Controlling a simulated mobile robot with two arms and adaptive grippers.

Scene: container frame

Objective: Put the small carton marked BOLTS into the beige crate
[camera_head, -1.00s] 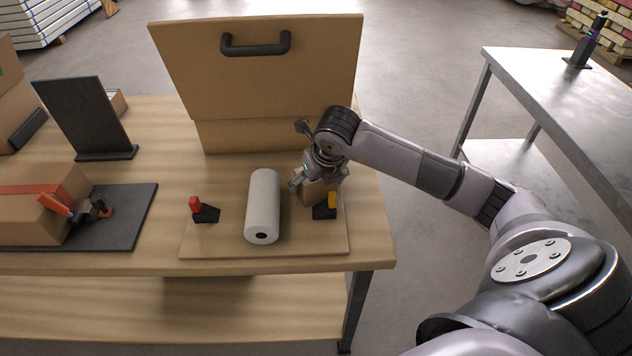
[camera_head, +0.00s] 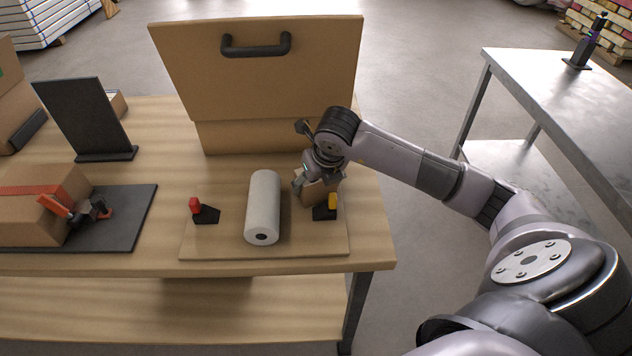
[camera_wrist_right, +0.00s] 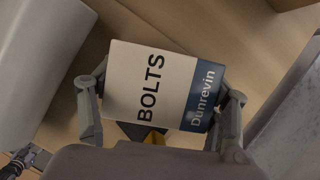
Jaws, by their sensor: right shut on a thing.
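The small carton marked BOLTS (camera_wrist_right: 160,85) is white with a blue Dunrevin band in the right wrist view, one finger on each side of it. In the head view my right gripper (camera_head: 316,178) is shut on this carton (camera_head: 312,194), over the right part of a thin board and close behind a yellow-topped black block. The gripper hides part of the carton; I cannot tell whether it touches the board. A large beige box-like thing with a black handle on its tilted upper panel (camera_head: 270,75), likely the beige crate, stands behind. Its inside is hidden. My left gripper is not in view.
A white roll (camera_head: 263,205) lies left of the carton on the board (camera_head: 225,245). Red-topped (camera_head: 204,210) and yellow-topped (camera_head: 327,208) black blocks flank it. A taped box on a dark mat (camera_head: 130,220) and a black upright panel (camera_head: 85,115) are at left.

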